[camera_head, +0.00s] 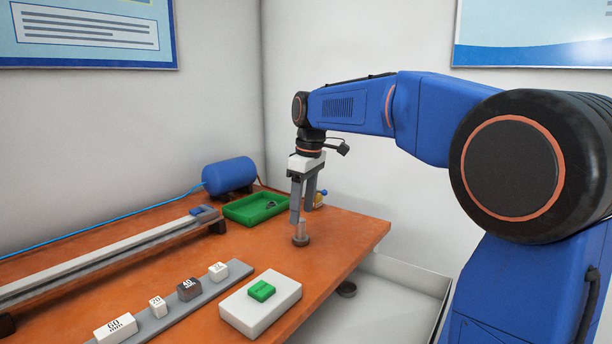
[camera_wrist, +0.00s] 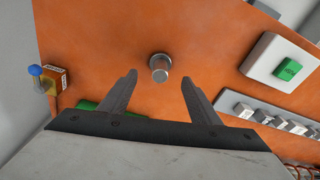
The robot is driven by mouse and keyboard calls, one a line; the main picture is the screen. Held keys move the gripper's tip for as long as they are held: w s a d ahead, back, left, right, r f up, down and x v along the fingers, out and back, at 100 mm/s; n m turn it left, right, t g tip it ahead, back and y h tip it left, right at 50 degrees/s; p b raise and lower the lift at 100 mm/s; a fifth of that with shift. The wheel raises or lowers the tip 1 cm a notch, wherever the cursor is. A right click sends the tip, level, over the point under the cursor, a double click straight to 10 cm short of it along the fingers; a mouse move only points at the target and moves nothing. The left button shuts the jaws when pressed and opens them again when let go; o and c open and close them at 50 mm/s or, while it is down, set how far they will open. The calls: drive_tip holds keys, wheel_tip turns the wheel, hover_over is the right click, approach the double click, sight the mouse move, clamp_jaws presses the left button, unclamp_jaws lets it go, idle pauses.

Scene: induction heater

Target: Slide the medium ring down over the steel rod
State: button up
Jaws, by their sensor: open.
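The steel rod (camera_head: 301,228) is a short grey upright cylinder on the orange table, with a wider dark collar at its foot. I cannot tell whether the collar is a ring around the rod or the rod's own base. In the wrist view the rod (camera_wrist: 160,66) shows just beyond the fingertips, between their lines. My gripper (camera_head: 302,214) is open and points down above and close to the rod. I cannot make out the medium ring for certain; small grey pieces lie in the green tray (camera_head: 238,213).
A white block with a green button (camera_head: 262,291) stands in front. A grey strip with several labelled blocks (camera_head: 189,289) is at front left. A long rail (camera_head: 110,250) and a blue tank (camera_head: 229,176) are left and behind. A dark round piece (camera_head: 346,289) is beyond the table's right edge.

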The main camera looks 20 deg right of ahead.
wheel_tip(320, 180, up, 16)
drive_tip(key=s+d, duration=0.1)
drive_tip(key=shift+s+d, duration=0.15)
drive_tip(key=shift+d, duration=0.05)
idle(0.7)
drive_tip(key=s+d+f+m+t, duration=0.1)
drive_tip(key=s+f+m, duration=0.2)
drive_tip(key=s+f, duration=0.7)
drive_tip(key=s+d+f+m+t, duration=0.1)
drive_tip(key=s+d+f+m, duration=0.1)
drive_tip(key=s+f, duration=0.9)
drive_tip(key=s+d+f+m+t+h, duration=0.1)
drive_tip(key=s+f+m, duration=0.3)
drive_tip(key=s+f, duration=0.6)
drive_tip(key=shift+s+d+f+t, duration=0.2)
drive_tip(key=shift+d+f, duration=0.1)
drive_tip(key=shift+f, duration=0.2)
drive_tip(key=shift+s+d+f+t, duration=0.2)
drive_tip(key=shift+d+f, duration=0.1)
drive_tip(key=shift+f, duration=0.15)
